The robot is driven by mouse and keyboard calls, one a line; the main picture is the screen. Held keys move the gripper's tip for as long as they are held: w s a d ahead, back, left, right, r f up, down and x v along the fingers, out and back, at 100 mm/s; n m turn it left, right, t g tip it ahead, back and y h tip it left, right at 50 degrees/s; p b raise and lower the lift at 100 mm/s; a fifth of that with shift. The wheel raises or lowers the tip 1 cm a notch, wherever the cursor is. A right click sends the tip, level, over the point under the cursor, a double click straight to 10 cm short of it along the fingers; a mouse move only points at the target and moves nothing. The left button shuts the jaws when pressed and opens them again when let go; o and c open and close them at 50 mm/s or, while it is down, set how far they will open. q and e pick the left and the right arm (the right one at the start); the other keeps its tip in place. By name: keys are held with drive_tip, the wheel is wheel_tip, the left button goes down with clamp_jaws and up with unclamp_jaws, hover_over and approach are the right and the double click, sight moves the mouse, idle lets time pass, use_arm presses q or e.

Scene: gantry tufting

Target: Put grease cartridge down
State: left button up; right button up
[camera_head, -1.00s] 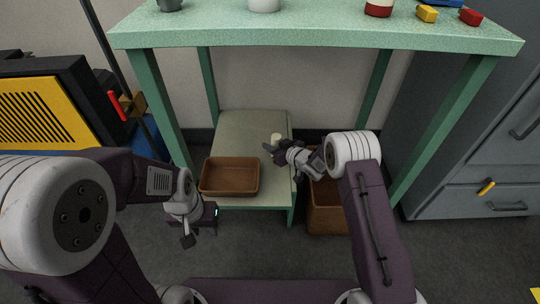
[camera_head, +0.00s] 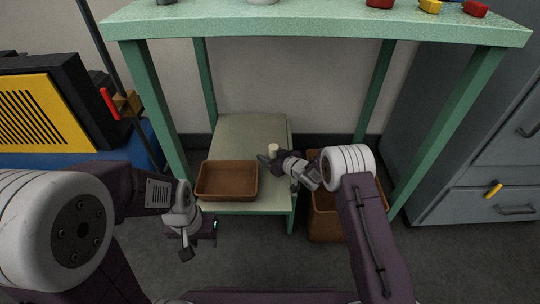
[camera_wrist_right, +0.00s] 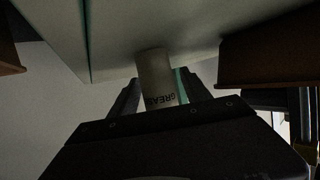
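The pale grease cartridge (camera_head: 273,148) is over the lower shelf (camera_head: 250,130) of the green bench. In the right wrist view the cartridge (camera_wrist_right: 156,75), lettered "GREA…", stands between the two dark fingers of my right gripper (camera_wrist_right: 158,95), which look closed against its sides. In the head view my right gripper (camera_head: 271,160) covers its lower part, and I cannot tell whether its base touches the shelf. My left gripper (camera_head: 187,250) hangs empty in front of the shelf at the left; its finger opening is unclear.
A brown tray (camera_head: 228,196) sits on the shelf's front left, left of my right gripper. A brown bin (camera_head: 325,228) stands on the floor to the right, under my right arm. Green bench legs (camera_head: 160,110) flank the space. The back of the shelf is clear.

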drive_tip(key=shift+r, duration=0.15)
drive_tip(key=p+v, duration=0.2)
drive_tip(key=v, duration=0.1)
drive_tip(key=p+v, duration=0.2)
drive_tip(key=v, duration=0.1)
drive_tip(key=shift+s+d+r+p, duration=0.15)
drive_tip(key=shift+r+p, duration=0.15)
drive_tip(key=shift+r, duration=0.2)
drive_tip(key=f+b, duration=0.1)
drive_tip(key=b, duration=0.2)
drive_tip(key=shift+s+d, duration=0.35)
drive_tip(key=b+v, duration=0.3)
drive_tip(key=shift+s+d+r, duration=0.15)
drive_tip(key=shift+s+r, duration=0.05)
drive_tip(key=shift+s, duration=0.05)
drive_tip(key=shift+s+d+r, duration=0.15)
drive_tip(key=shift+s+r, duration=0.2)
drive_tip(key=shift+d, duration=0.1)
